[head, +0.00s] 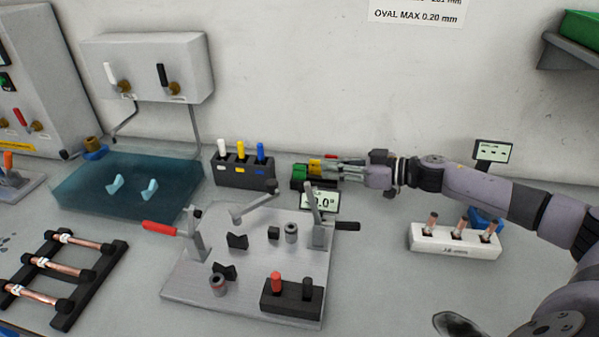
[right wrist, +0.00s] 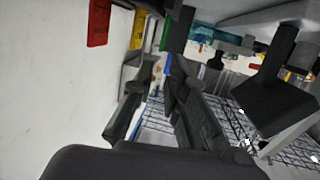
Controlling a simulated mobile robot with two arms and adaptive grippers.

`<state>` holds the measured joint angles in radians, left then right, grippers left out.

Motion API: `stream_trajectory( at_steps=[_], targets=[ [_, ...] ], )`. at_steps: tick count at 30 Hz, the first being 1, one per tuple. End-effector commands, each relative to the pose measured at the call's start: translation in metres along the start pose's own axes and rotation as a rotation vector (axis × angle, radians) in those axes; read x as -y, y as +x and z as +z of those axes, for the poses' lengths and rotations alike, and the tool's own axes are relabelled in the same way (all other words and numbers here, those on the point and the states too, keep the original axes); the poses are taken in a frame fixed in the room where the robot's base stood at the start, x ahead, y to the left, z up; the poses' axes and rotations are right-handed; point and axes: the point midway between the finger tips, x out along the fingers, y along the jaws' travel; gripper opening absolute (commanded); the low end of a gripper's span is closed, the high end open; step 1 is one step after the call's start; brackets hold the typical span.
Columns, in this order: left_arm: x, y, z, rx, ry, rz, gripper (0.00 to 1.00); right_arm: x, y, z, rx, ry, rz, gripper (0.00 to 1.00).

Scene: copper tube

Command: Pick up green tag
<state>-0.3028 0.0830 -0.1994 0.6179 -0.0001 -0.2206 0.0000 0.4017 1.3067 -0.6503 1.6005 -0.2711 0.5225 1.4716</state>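The green tag (head: 299,170) is in a dark holder at the back middle of the bench, left of a yellow tag (head: 316,165) and a red tag (head: 330,156). My right gripper (head: 335,171) reaches in from the right, its fingers close to the tags. In the right wrist view, two dark fingers (right wrist: 158,105) stand apart with nothing clearly between them. A green strip (right wrist: 165,32) shows beyond the fingertips, partly hidden by dark parts. I cannot tell whether the fingers touch the tag. My left gripper is not in view.
A marker holder (head: 243,173) stands left of the tags. An angle display (head: 320,201) and a fixture plate with clamps (head: 190,285) are in front. A white block with copper tubes (head: 455,242) stands at right.

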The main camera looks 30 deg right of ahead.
Motion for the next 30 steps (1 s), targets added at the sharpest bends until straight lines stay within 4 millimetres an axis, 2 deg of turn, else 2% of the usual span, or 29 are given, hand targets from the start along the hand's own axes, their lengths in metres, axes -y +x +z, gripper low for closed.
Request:
stream_trajectory(
  at_steps=[1, 4, 11, 21, 30],
  targets=[
    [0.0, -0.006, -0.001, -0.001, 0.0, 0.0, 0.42, 0.001, 0.01, -0.005, -0.006, 0.001, -0.003, 0.14],
    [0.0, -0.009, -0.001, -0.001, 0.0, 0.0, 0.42, 0.001, 0.026, -0.004, -0.004, 0.001, -0.002, 0.14],
    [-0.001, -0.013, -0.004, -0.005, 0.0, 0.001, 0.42, 0.001, 0.041, 0.0, 0.0, 0.001, -0.002, 0.14],
    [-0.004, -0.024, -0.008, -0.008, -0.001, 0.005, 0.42, 0.003, 0.086, 0.001, -0.001, 0.001, -0.002, 0.14],
    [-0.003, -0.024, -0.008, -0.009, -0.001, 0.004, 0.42, 0.002, 0.089, 0.003, 0.002, 0.0, -0.001, 0.12]
  ],
)
